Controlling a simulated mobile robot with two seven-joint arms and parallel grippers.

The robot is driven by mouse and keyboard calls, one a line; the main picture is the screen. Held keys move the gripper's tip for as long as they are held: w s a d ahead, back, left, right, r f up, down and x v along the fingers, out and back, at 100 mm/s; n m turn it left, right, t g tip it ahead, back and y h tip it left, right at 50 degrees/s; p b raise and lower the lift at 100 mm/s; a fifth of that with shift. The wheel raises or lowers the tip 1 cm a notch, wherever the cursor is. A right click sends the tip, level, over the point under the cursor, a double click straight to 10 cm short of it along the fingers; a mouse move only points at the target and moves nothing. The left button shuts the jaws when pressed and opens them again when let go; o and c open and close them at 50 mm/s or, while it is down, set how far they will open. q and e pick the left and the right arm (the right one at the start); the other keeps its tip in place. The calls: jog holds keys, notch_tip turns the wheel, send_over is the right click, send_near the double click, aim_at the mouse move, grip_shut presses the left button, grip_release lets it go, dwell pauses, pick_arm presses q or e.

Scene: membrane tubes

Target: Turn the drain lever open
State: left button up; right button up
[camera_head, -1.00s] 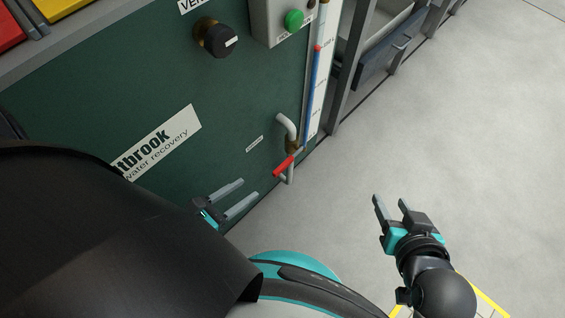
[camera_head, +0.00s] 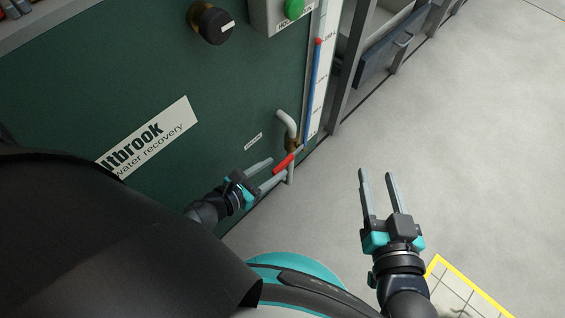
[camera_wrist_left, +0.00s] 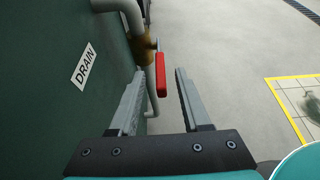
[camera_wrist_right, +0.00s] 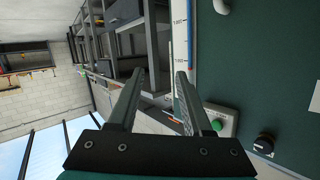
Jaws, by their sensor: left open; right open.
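The red drain lever (camera_head: 283,164) sits on a brass valve (camera_head: 292,144) on a grey pipe low on the green cabinet. My right gripper (camera_head: 379,174) is open and empty, out over the floor to the right of the valve.
The green cabinet face (camera_head: 150,90) runs along the left, with a black knob (camera_head: 211,23) and a green button (camera_head: 294,8) higher up. A level gauge (camera_head: 320,75) stands above the valve.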

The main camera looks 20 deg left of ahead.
aim_at(281, 164)
pick_arm(q)
jog(key=shift+b+x, duration=0.5)
jog(key=shift+x, duration=1.75)
pick_arm(e)
jog(key=shift+s+a+r+m+t+y, duration=0.15)
jog(key=shift+s+a+r+t+y, duration=0.1)
jog(key=shift+r+t, duration=0.25)
jog(key=shift+s+a+r+m+t+y, duration=0.15)
jog(key=shift+s+a+r+t, duration=0.1)
jog(key=shift+t, duration=0.35)
pick_arm(q)
grip_shut()
